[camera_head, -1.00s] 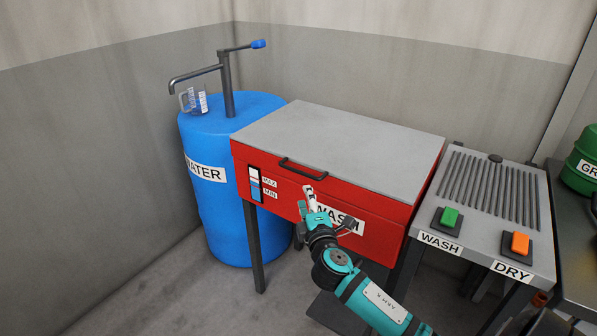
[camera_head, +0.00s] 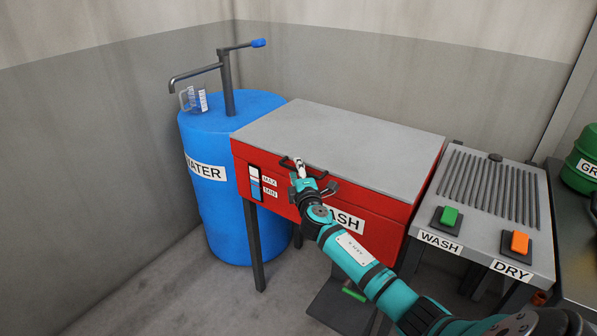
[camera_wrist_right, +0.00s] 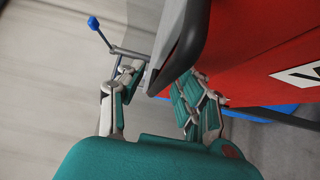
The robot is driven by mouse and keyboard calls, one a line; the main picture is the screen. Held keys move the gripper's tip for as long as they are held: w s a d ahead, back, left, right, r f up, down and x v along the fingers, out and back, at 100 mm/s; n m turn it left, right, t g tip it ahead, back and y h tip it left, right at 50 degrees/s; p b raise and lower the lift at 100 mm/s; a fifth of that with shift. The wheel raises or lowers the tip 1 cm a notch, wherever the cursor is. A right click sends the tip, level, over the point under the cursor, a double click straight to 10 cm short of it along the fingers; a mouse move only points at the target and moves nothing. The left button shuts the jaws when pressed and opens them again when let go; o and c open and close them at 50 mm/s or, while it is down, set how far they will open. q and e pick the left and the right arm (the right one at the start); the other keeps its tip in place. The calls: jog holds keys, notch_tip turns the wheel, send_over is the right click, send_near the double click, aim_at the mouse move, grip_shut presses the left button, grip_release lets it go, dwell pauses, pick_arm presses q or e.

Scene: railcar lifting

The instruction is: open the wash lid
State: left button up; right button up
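The red wash box stands in the middle of the head view with its flat grey lid (camera_head: 350,145) down. A dark bar handle (camera_head: 286,163) sits on the front upper edge. My right gripper (camera_head: 300,168) is at the middle of this handle. In the right wrist view the dark handle (camera_wrist_right: 188,50) reaches in between the two spread fingers (camera_wrist_right: 158,95). The fingers are apart, and I cannot tell whether either one touches the handle. My arm hides part of the WASH label. My left gripper is not in view.
A blue water barrel (camera_head: 212,225) with a tap and a clear jug (camera_head: 194,101) stands left of the box. A grey ribbed panel (camera_head: 490,190) with green (camera_head: 449,216) and orange (camera_head: 519,242) buttons is on the right. The space above the lid is clear.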

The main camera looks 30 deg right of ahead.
jog(key=shift+c, duration=0.4)
grip_shut()
